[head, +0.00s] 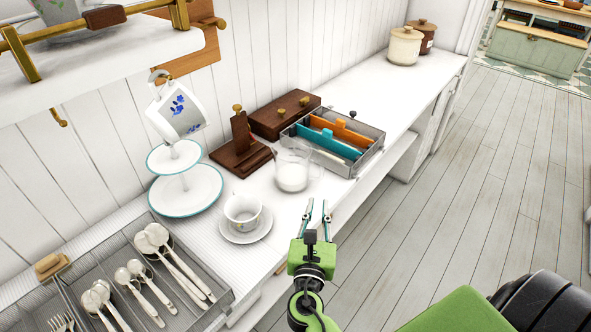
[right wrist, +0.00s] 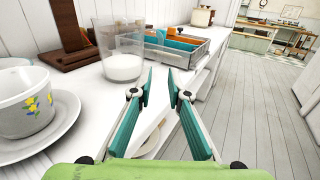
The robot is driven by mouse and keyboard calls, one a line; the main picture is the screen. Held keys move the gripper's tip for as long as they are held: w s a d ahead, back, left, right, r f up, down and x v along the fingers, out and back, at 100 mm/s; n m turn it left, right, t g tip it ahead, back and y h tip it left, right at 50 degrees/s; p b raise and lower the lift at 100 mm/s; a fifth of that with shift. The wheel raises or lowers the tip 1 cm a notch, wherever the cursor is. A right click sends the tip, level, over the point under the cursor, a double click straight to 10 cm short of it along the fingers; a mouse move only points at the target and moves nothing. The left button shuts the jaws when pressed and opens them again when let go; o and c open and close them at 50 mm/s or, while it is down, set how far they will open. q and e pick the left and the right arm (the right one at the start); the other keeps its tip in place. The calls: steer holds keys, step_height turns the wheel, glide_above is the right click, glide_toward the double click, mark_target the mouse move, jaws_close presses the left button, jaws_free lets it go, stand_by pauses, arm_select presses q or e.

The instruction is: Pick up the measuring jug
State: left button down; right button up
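The measuring jug (head: 293,169) is clear glass with white contents in its lower part. It stands upright on the white counter, left of the metal tray with dividers. It also shows in the right wrist view (right wrist: 124,62), ahead and to the left of the fingers. My right gripper (head: 317,204) is open and empty, in front of the jug by the counter's front edge and apart from it. Its teal fingers (right wrist: 160,85) show spread in the right wrist view. My left gripper is not in view.
A cup on a saucer (head: 245,228) stands left of my right gripper. A two-tier stand (head: 186,198), wooden boxes and a metal tray (head: 370,152) surround the jug. A cutlery tray (head: 204,318) lies at front left. The floor to the right is clear.

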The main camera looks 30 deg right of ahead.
mark_target(322, 175)
steer(key=p+x, duration=0.1)
steer(key=x, duration=1.1)
steer(key=p+x, duration=0.1)
steer(key=x, duration=0.1)
steer(key=shift+f, duration=0.3)
steer(key=shift+r, duration=0.1)
jaws_close()
